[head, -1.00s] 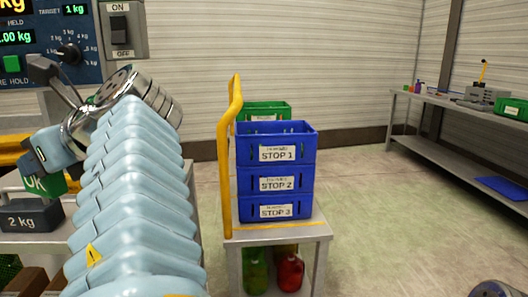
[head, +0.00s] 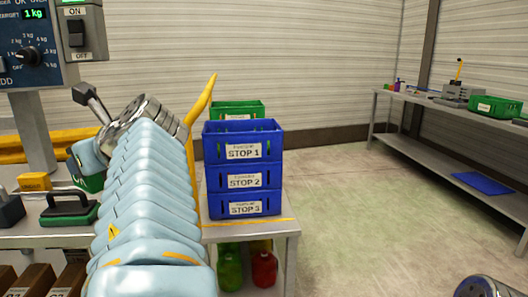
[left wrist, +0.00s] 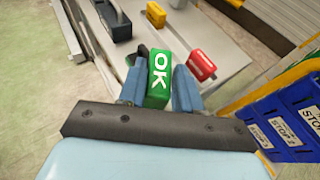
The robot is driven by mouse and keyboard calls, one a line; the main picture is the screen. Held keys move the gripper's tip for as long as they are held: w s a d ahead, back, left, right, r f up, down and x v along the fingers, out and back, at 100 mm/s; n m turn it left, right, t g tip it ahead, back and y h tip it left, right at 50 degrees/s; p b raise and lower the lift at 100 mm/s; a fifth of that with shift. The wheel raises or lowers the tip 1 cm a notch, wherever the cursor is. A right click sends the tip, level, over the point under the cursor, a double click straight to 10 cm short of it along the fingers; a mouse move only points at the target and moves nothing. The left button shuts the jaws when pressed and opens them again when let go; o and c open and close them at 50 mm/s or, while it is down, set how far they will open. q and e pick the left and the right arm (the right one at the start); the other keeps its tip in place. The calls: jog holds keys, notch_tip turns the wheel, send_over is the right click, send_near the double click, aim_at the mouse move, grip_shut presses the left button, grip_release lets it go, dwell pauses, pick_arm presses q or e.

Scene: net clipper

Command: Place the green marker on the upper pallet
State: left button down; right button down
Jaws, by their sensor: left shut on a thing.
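The green marker (left wrist: 160,75) is a block with white "OK" lettering. My left gripper (left wrist: 158,88) is shut on it, with one blue finger on each side, in the left wrist view. In the head view, my left gripper (head: 85,158) is at the left, above the grey workbench, and the marker (head: 92,183) shows partly below it. My left forearm hides part of the bench. I cannot pick out the upper pallet for certain in either view.
Blue crates (head: 242,182) marked STOP 1 to STOP 3 stand stacked on a cart with a yellow handle (head: 204,95), right of my arm. Weights (head: 68,212) sit on the bench (head: 40,242). Open floor (head: 380,220) lies right.

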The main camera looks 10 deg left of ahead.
pick_arm(q)
jog(key=w+d+f+m+t+h, duration=0.2)
jog(key=w+d+f+m+t, duration=0.1)
jog(key=w+f, duration=0.45)
jog(key=w+d+f+m+t+h, duration=0.2)
jog(key=w+d+f+m+t, duration=0.1)
jog(key=w+f, duration=0.45)
jog(key=w+d+f+m+t+h, duration=0.1)
jog(key=d+f+m+h, duration=0.3)
jog(key=f, duration=0.6)
jog(key=w+d+f+m+t+h, duration=0.1)
jog(key=w+d+f+m+h, duration=0.2)
jog(key=d+f, duration=0.4)
notch_tip(320, 180, down, 4)
jog(key=shift+w+d+f+m+t+h, duration=0.15)
jog(key=shift+d+m+t+h, duration=0.3)
jog(key=shift+h, duration=0.35)
jog(key=shift+a+r, duration=0.1)
jog(key=shift+r, duration=0.1)
